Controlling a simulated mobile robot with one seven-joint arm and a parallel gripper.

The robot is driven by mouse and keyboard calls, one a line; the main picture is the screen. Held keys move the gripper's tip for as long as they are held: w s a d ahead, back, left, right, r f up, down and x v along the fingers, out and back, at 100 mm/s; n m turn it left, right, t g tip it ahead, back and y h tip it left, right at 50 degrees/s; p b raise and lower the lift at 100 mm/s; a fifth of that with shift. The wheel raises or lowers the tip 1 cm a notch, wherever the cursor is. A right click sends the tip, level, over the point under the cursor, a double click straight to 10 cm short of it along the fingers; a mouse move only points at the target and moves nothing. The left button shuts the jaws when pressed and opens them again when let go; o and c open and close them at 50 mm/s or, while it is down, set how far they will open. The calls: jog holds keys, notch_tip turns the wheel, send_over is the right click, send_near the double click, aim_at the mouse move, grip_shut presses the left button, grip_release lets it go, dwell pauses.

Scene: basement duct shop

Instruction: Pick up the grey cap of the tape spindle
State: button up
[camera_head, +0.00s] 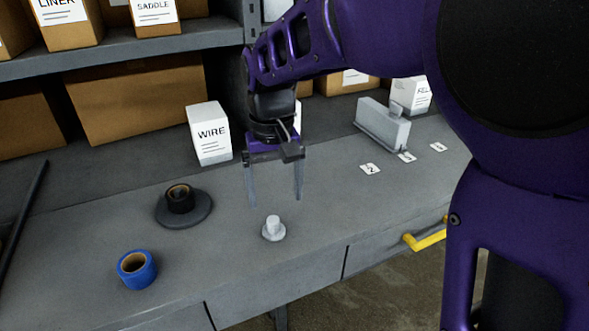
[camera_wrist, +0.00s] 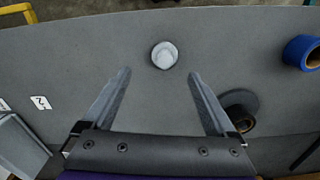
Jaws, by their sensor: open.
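The grey cap (camera_head: 274,228) is a small light-grey piece with a round flange and a raised knob, standing on the bench near its front edge. It shows from above in the wrist view (camera_wrist: 164,55), just beyond the fingertips and roughly centred between them. My gripper (camera_head: 273,200) is open and empty, pointing down above the bench, with the cap apart from both fingers. The tape spindle (camera_head: 196,211) is a dark round base with a black tape roll (camera_head: 180,198) on it, left of the gripper. It is partly visible in the wrist view (camera_wrist: 238,102).
A blue tape roll (camera_head: 137,269) lies at the front left. A white WIRE box (camera_head: 209,134) stands behind the gripper. A grey block-like holder (camera_head: 383,126) and small numbered tags (camera_head: 370,169) are at the right. A shelf (camera_head: 130,47) with boxes overhangs the back. Bench around the cap is clear.

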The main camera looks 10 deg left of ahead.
aim_at(273, 219)
jog(key=f, duration=0.2)
jog(key=f+b, duration=0.1)
jog(key=f, duration=0.4)
jog(key=shift+s+a+f, duration=0.15)
jog(key=shift+a, duration=0.2)
